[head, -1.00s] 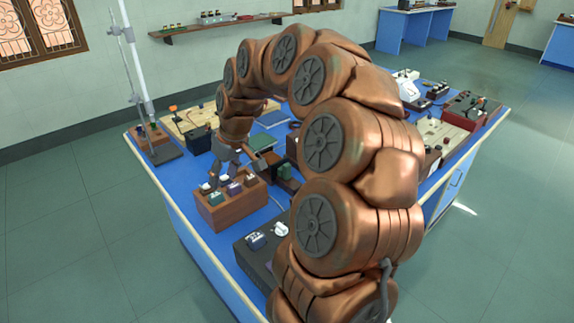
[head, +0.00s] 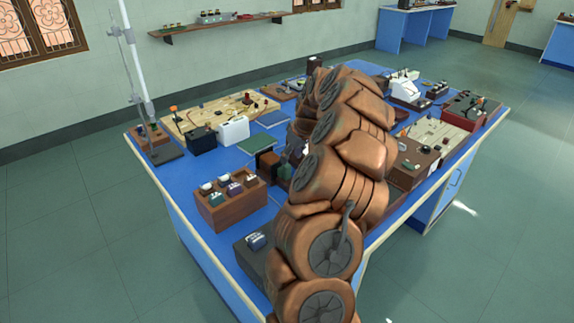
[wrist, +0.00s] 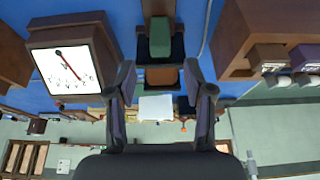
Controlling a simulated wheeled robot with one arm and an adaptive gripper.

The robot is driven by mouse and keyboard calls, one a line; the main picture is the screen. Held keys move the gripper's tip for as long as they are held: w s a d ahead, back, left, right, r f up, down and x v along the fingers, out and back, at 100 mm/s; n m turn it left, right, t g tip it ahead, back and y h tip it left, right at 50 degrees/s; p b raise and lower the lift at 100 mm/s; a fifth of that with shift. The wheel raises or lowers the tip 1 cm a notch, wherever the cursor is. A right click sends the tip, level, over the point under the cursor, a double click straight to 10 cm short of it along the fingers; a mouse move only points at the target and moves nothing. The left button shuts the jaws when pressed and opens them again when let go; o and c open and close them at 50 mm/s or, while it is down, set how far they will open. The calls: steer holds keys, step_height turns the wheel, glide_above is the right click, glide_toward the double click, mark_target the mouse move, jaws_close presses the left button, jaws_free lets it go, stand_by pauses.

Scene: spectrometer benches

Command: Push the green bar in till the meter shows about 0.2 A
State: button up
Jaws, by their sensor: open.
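In the wrist view the green bar (wrist: 160,46) lies in a dark channel between brown wooden parts, ahead of the fingers and near the line midway between them. My gripper (wrist: 165,92) is open, with nothing between its fingers. I cannot tell whether a finger touches the bar or its mount. The meter (wrist: 66,66), a brown box with a white dial and a dark red needle, stands left of the bar. Its scale is too small to read. In the head view my arm hides the meter and most of my gripper.
A wooden box (head: 228,210) with several coloured plugs stands near the bench's left edge; it also shows at upper right in the wrist view (wrist: 236,40). A white case (head: 233,130) and a black box (head: 202,140) stand behind. Blue bench top (head: 175,185) is bare at left.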

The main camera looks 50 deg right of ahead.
mark_target(287, 165)
steer(key=shift+p+x, duration=0.85)
steer(key=shift+x, duration=2.3)
jaws_close()
